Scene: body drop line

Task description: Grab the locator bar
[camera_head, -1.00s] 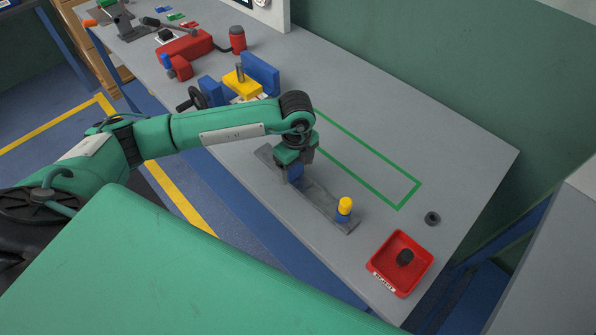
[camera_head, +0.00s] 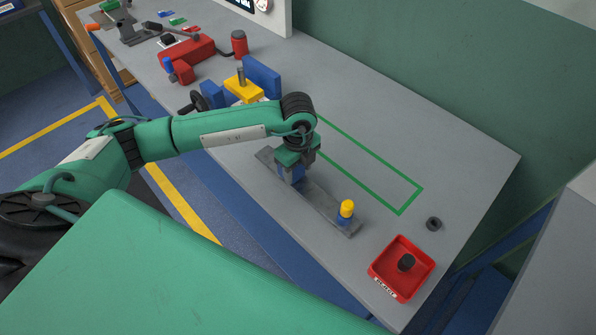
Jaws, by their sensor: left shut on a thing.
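The locator bar (camera_head: 325,212) is a long flat grey bar lying near the front edge of the grey bench. A blue block (camera_head: 290,177) stands on its middle, and a pin with a yellow top (camera_head: 347,209) and blue base stands near its right end. My left gripper (camera_head: 291,170) points down over the middle of the bar and is shut on the blue block. The fingertips are partly hidden by the wrist. The bar appears to rest on the bench; a small lift cannot be told. My right gripper is not in view.
A green outlined rectangle (camera_head: 402,211) on the bench behind the bar is empty. A red tray (camera_head: 429,268) with a dark cylinder stands at the right, near a black ring (camera_head: 433,224). A blue and yellow vise (camera_head: 243,86) and a red tool (camera_head: 187,52) stand farther left.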

